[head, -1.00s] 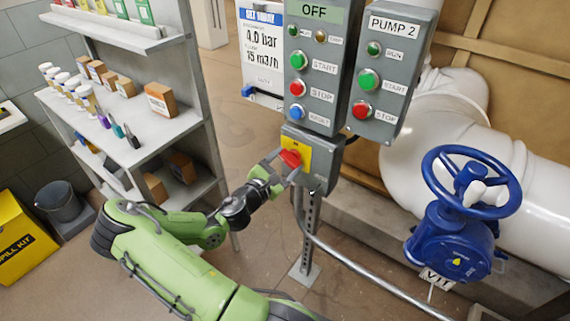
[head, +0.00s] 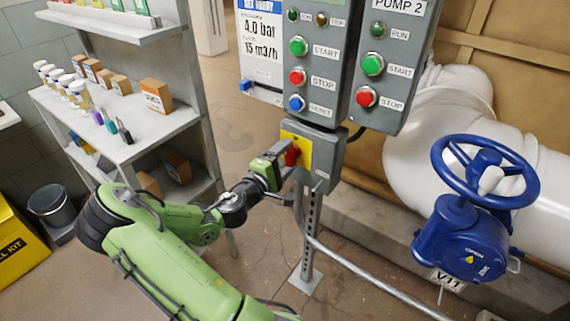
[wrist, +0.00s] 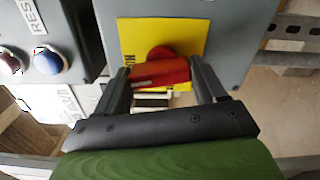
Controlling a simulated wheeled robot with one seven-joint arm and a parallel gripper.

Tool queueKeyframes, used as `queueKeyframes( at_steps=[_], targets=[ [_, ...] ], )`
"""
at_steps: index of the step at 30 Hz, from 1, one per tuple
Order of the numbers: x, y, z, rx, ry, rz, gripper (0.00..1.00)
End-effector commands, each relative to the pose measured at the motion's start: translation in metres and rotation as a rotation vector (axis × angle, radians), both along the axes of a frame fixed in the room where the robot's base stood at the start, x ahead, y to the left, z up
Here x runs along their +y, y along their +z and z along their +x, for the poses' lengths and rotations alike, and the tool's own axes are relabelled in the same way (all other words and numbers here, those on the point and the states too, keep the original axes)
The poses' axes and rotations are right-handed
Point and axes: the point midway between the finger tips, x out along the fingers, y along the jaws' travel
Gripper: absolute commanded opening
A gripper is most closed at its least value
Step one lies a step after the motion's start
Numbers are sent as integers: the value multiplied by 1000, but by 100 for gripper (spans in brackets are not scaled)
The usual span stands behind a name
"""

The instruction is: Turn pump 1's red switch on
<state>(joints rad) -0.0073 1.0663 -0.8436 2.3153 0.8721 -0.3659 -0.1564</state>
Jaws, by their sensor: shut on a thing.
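The red switch (head: 292,154) sits on a yellow plate (head: 304,147) on a small grey box (head: 324,160) below the pump panel. In the wrist view its red handle (wrist: 160,73) lies between my two dark fingers, which close on its two ends. In the head view the handle looks close to upright. My gripper (head: 283,158) is shut on the handle, coming from the lower left. It also shows in the wrist view (wrist: 163,82). The gripper hides part of the handle and plate, so the plate's markings cannot be read.
The panel above has START (head: 298,46), STOP (head: 297,77) and RESET (head: 297,103) buttons. The PUMP 2 panel (head: 388,70) is to its right. A blue valve wheel (head: 486,175) stands at right. A shelf (head: 140,130) with bottles and boxes is at left. A metal rail (head: 365,268) runs below.

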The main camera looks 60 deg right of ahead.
Motion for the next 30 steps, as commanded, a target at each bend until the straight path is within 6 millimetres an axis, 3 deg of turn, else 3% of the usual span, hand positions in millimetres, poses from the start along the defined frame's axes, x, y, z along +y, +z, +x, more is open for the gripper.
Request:
queueKeyframes(
  at_steps=[12, 29, 30],
  targets=[
    [0, 0, -1, -185, -1, -31, 40],
    [0, 1, -1, -214, 0, -35, 40],
    [0, 1, -1, -214, 0, -35, 75]
  ],
)
